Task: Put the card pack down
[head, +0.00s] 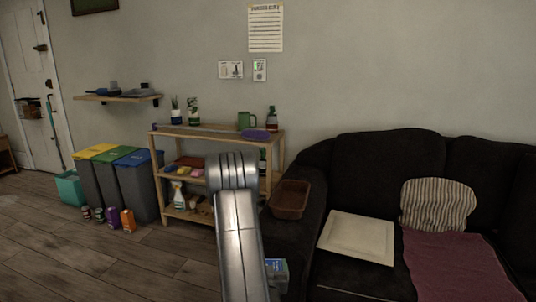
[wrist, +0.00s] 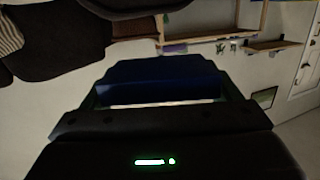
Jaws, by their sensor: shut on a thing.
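The card pack (wrist: 160,72) shows in the wrist view as a dark blue block with a pale strip along its near edge. My gripper (wrist: 160,92) is shut on it, with a finger at each side. The pack is in shadow, and its printing cannot be made out. In the head view my arm rises at the middle and hides the gripper. A small blue-green thing (head: 277,273) shows beside my arm there, low in the picture; I cannot tell if it is the held pack.
A wooden shelf unit (head: 188,131) stands by the wall with a green mug (head: 246,120) and bottles. A dark sofa (head: 345,277) at right holds a pale square board (head: 357,238), a striped cushion (head: 437,205) and a brown basket (head: 290,200) on its arm. Bins (head: 135,185) stand left; open floor (head: 60,255) lies front left.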

